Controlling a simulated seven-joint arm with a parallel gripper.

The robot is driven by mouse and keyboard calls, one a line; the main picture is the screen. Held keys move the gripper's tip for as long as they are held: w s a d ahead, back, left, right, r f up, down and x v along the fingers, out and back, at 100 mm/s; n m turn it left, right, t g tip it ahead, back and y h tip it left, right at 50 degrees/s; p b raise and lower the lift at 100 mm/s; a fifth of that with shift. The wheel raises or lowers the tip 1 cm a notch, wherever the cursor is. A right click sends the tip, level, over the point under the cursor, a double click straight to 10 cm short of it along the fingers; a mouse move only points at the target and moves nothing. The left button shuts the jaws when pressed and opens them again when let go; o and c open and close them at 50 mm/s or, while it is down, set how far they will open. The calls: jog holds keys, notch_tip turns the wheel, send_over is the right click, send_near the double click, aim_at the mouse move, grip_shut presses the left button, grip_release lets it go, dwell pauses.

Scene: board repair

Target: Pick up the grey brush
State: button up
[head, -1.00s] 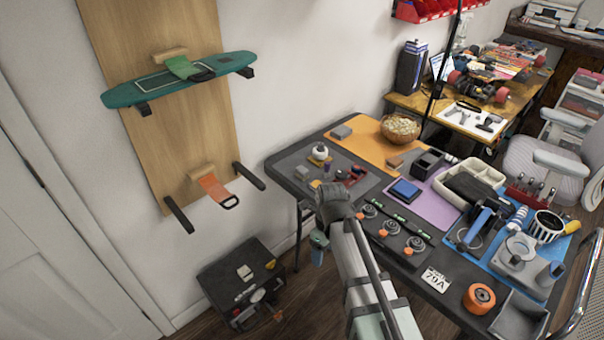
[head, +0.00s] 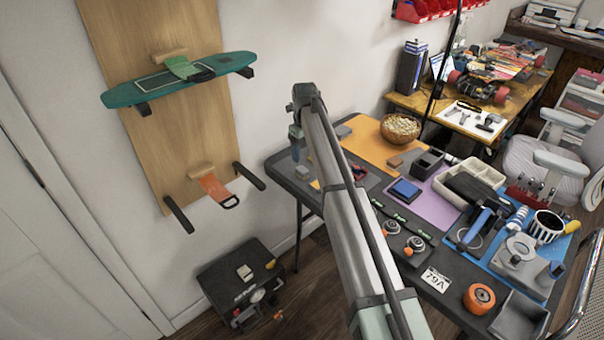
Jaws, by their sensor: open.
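My gripper (head: 296,156) hangs pointing down at the far end of my raised arm, over or just behind the table's left back corner. It is small in the picture; its jaws are open and I see nothing held in them. I cannot clearly make out a grey brush. A small grey block (head: 343,131) lies on the orange mat (head: 366,148), to the right of my gripper; I cannot tell whether it is a brush. My arm hides much of the grey mat (head: 284,171) and the small things on it.
A wooden bowl (head: 400,128), a brown block (head: 395,161), a dark open box (head: 427,163) and a blue pad (head: 405,190) stand on the table. Tools crowd its right side. A wall board (head: 165,120) holds a green deck (head: 180,78). A black toolbox (head: 240,283) sits on the floor.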

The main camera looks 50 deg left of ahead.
aim_at(302, 169)
jog(key=w+a+r, duration=0.1)
jog(key=w+a, duration=0.2)
jog(key=a, duration=0.1)
jog(key=f, duration=0.8)
jog(key=shift+s+d, duration=0.1)
jog(key=shift+s, duration=0.2)
jog(key=shift+d+f, duration=0.2)
jog(key=shift+f, duration=2.45)
jog(key=c, duration=1.1)
